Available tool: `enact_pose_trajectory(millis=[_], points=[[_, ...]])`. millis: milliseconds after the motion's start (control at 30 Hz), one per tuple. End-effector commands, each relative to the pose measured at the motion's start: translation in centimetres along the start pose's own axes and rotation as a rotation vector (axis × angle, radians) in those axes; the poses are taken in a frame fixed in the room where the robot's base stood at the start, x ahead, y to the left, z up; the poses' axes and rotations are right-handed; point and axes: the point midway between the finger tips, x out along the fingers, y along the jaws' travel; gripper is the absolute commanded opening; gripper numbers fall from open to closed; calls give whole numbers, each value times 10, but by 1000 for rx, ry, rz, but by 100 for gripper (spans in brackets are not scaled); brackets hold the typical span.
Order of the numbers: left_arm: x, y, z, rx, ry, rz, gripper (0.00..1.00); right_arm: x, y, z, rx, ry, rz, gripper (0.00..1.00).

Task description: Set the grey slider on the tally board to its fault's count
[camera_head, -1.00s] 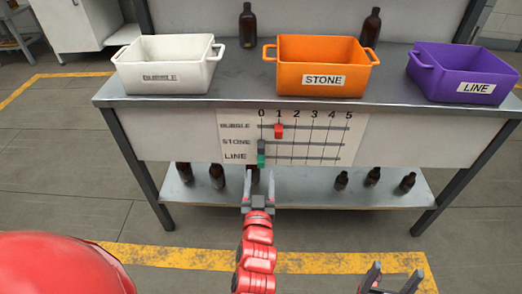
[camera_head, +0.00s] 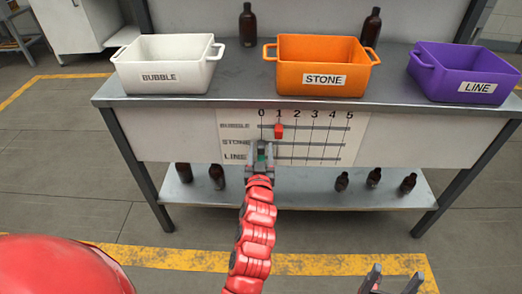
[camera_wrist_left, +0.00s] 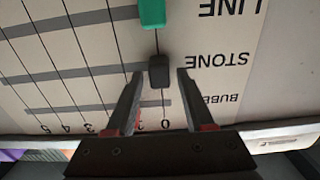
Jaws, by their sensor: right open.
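The white tally board (camera_head: 340,150) has BUBBLE, STONE and LINE rails with columns 0 to 5. The grey slider (camera_wrist_left: 159,70) is on the STONE rail at 0. My left gripper (camera_wrist_left: 160,74) is open, with a fingertip on each side of the slider and a small gap showing. In the head view my left gripper (camera_head: 260,147) covers the 0 end of the lower rails, largely hiding the slider. The red slider (camera_head: 278,131) is at 1 on BUBBLE. The green slider (camera_wrist_left: 152,13) is at 0 on LINE. My right gripper (camera_head: 390,283) is open and empty at the bottom edge.
A white BUBBLE bin (camera_head: 170,75), an orange STONE bin (camera_head: 320,66) and a purple LINE bin (camera_head: 462,73) stand on the table (camera_head: 240,101). Two amber bottles stand behind them. Several more bottles stand on the lower shelf (camera_head: 300,190).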

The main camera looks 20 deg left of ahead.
Motion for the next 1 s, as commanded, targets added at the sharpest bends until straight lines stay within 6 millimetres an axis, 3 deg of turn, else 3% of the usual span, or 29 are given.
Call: enact_pose_trajectory(millis=[33,267,1000], points=[[0,0,0,0,0,0,42,0,0,0,0,0,0,76],[0,0,0,0,0,0,1,0,0,0,0,0,0,76],[0,0,0,0,1,0,0,0,0,0,0,0,0,76]])
